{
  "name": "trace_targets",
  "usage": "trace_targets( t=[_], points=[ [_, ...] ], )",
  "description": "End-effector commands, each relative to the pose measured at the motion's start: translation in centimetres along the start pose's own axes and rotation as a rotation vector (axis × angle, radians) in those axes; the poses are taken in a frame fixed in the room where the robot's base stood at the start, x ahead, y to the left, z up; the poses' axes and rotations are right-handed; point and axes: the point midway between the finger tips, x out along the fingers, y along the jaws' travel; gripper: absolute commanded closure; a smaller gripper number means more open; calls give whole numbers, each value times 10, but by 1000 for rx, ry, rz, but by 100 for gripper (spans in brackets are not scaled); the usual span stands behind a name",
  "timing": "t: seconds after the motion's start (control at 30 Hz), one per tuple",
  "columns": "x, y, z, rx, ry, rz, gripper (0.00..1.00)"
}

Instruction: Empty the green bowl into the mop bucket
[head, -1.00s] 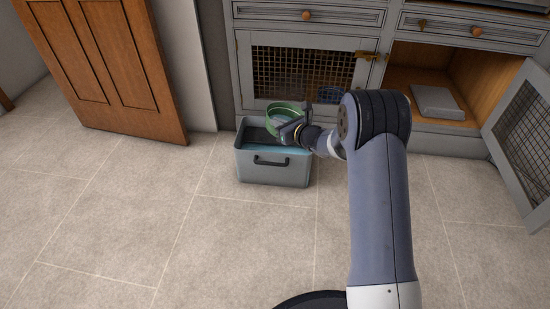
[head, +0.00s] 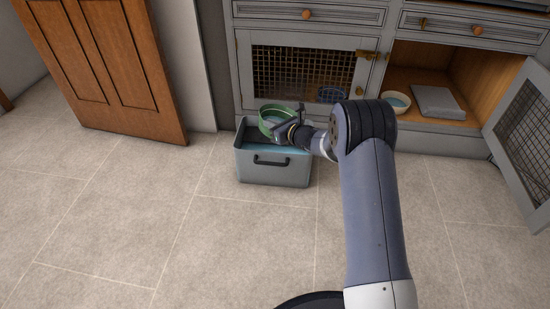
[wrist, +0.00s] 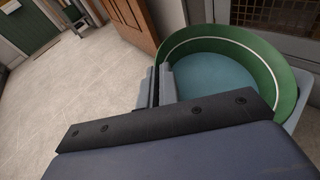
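The green bowl (head: 264,128) is held over the grey mop bucket (head: 272,174) on the floor in front of the cabinet. In the wrist view the bowl (wrist: 275,62) shows a white stripe inside and a flat blue-teal surface that looks like water. My gripper (head: 291,131) is shut on the near side of its rim; the fingers (wrist: 160,86) show at the bowl's left edge in the wrist view. The bowl looks tilted in the head view, but I see no stream falling. Bluish liquid shows inside the bucket, partly hidden by the bowl and gripper.
A cabinet with a closed mesh door (head: 290,72) stands behind the bucket, a blue bowl (head: 331,95) behind its mesh. The right compartment is open, with a cream bowl (head: 397,108) and a grey slab (head: 437,103); its mesh door (head: 524,150) swings out. Floor left is clear.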

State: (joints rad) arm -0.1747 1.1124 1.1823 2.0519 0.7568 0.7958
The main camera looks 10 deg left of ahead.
Motion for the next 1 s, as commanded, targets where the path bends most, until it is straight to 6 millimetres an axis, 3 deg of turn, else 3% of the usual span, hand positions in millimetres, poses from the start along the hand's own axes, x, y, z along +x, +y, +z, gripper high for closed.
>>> trace_targets(
  t=[1.0],
  points=[
    [37,2,-18,-6,-7,54,100]
  ],
)
